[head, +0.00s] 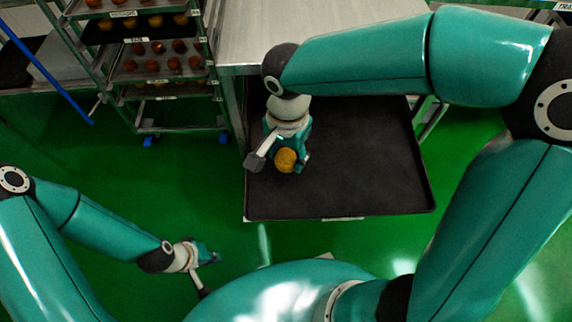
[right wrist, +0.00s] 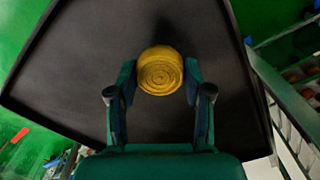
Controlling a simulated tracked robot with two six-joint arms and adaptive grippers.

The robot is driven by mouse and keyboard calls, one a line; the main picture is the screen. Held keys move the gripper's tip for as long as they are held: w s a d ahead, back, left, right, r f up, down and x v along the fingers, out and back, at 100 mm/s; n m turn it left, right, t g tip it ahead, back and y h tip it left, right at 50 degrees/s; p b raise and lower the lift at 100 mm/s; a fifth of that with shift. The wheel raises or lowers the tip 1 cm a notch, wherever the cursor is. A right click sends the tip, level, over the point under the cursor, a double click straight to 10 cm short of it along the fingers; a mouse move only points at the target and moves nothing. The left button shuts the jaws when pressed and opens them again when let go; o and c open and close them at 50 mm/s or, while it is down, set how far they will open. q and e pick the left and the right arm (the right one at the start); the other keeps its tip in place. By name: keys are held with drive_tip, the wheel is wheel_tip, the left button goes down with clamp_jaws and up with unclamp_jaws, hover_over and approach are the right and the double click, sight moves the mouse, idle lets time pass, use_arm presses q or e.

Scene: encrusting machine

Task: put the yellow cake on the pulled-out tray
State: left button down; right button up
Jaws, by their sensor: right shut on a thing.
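The yellow cake (head: 286,160) is round with a spiral top. It is between the fingers of my right gripper (head: 286,164), over the left part of the black pulled-out tray (head: 370,165). In the right wrist view the cake (right wrist: 160,72) sits between the two fingertips of the right gripper (right wrist: 160,80), with the dark tray (right wrist: 75,65) behind it. I cannot tell whether the cake touches the tray. My left gripper (head: 211,256) hangs over the green floor at the lower left, away from the tray; its fingers are too small to read.
A rack (head: 165,75) with trays of brown and yellow cakes stands at the upper left. A metal table (head: 245,30) is behind the tray. A blue bar (head: 45,68) slants at the far left. The tray's right side is bare.

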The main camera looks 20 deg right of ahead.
sight(287, 165)
drive_tip(key=shift+f+b, duration=0.45)
drive_tip(key=shift+f, duration=1.7)
drive_tip(key=o, duration=1.1)
drive_tip(key=shift+o, duration=0.2)
drive_tip(key=shift+r, duration=0.1)
wheel_tip(287, 165, up, 12)
drive_tip(key=p, duration=0.3)
